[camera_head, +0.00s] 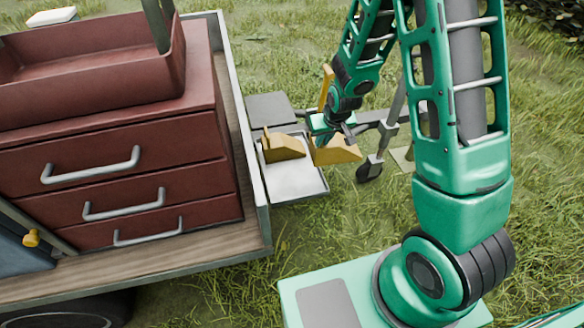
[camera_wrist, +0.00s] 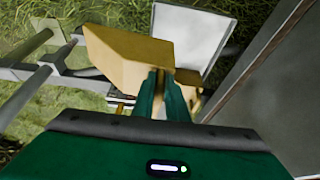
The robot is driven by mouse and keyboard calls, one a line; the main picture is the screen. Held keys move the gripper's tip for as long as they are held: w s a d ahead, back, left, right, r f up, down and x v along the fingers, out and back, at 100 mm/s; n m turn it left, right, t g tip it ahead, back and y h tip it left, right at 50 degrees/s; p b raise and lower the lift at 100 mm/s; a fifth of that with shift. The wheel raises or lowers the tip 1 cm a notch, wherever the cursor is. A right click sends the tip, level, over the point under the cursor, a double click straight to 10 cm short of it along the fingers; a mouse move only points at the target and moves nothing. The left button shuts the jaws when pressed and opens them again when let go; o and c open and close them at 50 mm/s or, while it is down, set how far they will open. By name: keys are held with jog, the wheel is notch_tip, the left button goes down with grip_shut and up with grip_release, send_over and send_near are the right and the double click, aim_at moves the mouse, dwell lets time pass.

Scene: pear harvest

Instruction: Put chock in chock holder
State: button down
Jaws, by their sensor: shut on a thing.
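A yellow-orange wedge chock (camera_head: 336,152) is held in my gripper (camera_head: 346,134), just right of the chock holder. In the wrist view my gripper (camera_wrist: 162,88) is shut on the chock (camera_wrist: 122,58), whose broad side shows beyond the fingers. The chock holder (camera_head: 296,184) is a light metal tray on the trailer's side; it also shows in the wrist view (camera_wrist: 190,38). A second yellow chock (camera_head: 283,147) sits at the holder's far part. In the wrist view the second chock is largely hidden behind my fingers.
The wooden trailer bed (camera_head: 160,257) carries a red drawer cabinet (camera_head: 135,165) with an open red bin (camera_head: 95,78) on top. The trailer's side wall (camera_head: 243,140) stands left of the holder. A metal drawbar with a small wheel (camera_head: 370,168) is close right of my gripper. Grass surrounds them.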

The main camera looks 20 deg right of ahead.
jog(key=w+a+f+n, duration=0.15)
jog(key=a+f, duration=0.25)
jog(key=a, duration=1.1)
notch_tip(320, 180, down, 10)
jog(key=shift+w+y, duration=0.3)
jog(key=shift+d, duration=0.1)
jog(key=c, duration=1.8)
grip_release()
jog(key=shift+o, duration=0.2)
jog(key=v, duration=1.2)
